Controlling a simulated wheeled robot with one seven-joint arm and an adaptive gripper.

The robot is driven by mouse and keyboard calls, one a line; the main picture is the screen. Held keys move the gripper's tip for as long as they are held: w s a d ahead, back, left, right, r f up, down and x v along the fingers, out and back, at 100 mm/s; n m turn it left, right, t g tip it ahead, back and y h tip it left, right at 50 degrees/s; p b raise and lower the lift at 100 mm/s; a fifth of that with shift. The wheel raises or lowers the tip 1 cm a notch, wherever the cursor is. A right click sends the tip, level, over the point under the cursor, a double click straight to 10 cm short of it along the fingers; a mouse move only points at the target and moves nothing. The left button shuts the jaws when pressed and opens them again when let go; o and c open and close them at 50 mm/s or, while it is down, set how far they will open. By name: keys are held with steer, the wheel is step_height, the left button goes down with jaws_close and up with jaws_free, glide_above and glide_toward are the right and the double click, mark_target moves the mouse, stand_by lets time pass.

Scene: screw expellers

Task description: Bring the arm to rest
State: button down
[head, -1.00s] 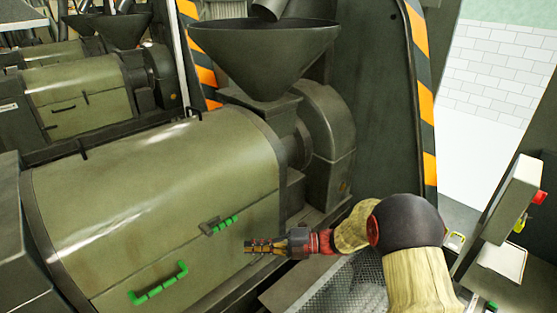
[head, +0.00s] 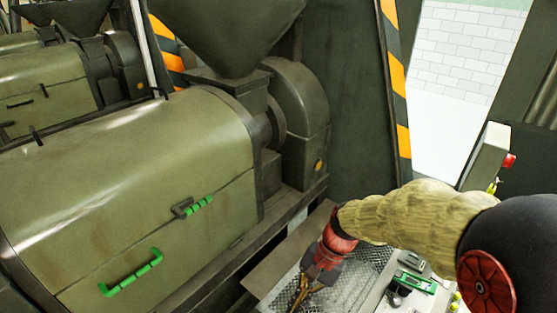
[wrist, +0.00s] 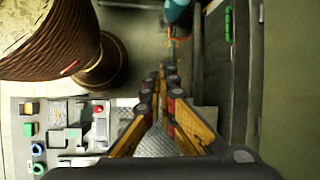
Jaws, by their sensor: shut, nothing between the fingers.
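My gripper (head: 303,300) is at the lower middle of the head view, pointing down, with its tips near the bottom edge. It is beside the green press housing and over or near a metal mesh surface (head: 355,275); the exact height I cannot tell. In the wrist view, the two yellow-sided fingers (wrist: 160,85) run away from the camera and come together, with nothing held between them. My arm, in a tan sleeve with a dark joint, reaches in from the right of the head view and is bent.
The press housing (head: 130,180) has green handles (head: 130,280) on its front. A hopper (head: 225,35) stands above it. A striped post (head: 397,90) rises behind. A pale surface with small items (head: 412,285) lies under my arm; coloured parts show there in the wrist view (wrist: 65,130).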

steer(key=s+d+r+n+t+h+b, duration=0.1)
steer(key=s+d+n+t+h+b, duration=0.1)
steer(key=d+b, duration=0.4)
steer(key=s+d+r+n+t+h+b, duration=0.2)
steer(key=s+d+n+t+b, duration=0.2)
steer(key=s+d+t+b, duration=0.2)
steer(key=shift+s+d+r+n+t+h+b, duration=0.3)
steer(key=shift+s+d+n+h+b, duration=0.15)
steer(key=shift+d, duration=0.7)
steer(key=shift+a, duration=0.15)
